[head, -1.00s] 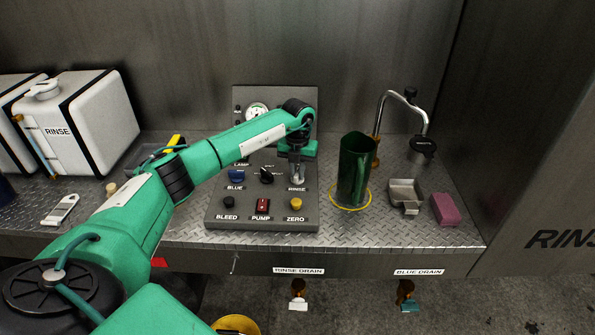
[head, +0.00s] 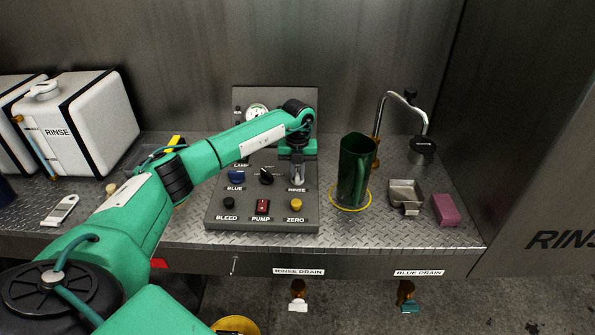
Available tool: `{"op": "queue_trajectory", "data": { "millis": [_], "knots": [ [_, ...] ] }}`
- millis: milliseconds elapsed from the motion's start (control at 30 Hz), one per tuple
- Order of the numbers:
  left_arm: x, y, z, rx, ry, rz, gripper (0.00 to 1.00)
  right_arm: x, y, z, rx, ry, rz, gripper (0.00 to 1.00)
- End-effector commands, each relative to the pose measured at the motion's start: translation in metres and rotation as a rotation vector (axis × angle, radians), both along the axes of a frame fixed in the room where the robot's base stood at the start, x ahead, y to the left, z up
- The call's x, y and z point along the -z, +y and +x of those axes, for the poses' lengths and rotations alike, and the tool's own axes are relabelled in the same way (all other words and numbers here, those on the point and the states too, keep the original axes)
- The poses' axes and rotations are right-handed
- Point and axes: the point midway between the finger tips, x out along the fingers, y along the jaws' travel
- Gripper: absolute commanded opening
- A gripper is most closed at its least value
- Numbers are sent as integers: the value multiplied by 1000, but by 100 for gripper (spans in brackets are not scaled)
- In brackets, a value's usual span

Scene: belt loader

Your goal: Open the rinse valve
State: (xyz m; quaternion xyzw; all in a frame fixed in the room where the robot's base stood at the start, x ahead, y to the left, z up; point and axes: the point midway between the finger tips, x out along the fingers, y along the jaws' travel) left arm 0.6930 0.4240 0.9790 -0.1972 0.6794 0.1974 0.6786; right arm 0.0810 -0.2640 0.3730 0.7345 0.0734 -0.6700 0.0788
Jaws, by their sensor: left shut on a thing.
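The control panel (head: 272,213) stands on the metal bench, with a gauge (head: 257,110) at its top. The rinse valve sits just above the RINSE label (head: 297,188) on the panel's right side. My left gripper (head: 298,176) points down over it and is shut on its knob; the fingers hide most of the knob, so its angle cannot be told. A blue knob (head: 237,176) and a black selector (head: 266,176) are to the left. My right gripper is not in view.
A green pitcher (head: 354,170) stands inside a yellow ring right of the panel, near a curved spout (head: 383,108). A metal tray (head: 405,195) and a pink sponge (head: 446,209) lie further right. A white RINSE tank (head: 85,120) stands at the left.

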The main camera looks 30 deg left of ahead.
Motion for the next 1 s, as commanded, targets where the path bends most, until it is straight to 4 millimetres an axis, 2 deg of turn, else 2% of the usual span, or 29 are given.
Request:
{"op": "queue_trajectory", "data": {
  "millis": [33, 100, 133, 400, 533, 667, 1000],
  "knots": [
    [-2, 1, 1, -3, -4, 0, 20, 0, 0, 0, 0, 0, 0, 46],
    [-2, 1, 1, -2, -4, 0, 33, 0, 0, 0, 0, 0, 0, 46],
    [-2, 1, 1, -2, -4, 0, 35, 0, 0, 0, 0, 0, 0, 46],
    [-1, 0, 1, 0, -2, 0, 35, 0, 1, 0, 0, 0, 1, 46],
    [-10, 0, 1, 0, -5, 0, 35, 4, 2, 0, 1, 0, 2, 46],
    [-31, 0, 1, 2, -6, -1, 35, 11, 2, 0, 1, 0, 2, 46],
    [-108, 1, 1, 0, -7, 0, 35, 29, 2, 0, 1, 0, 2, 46]
  ]
}}
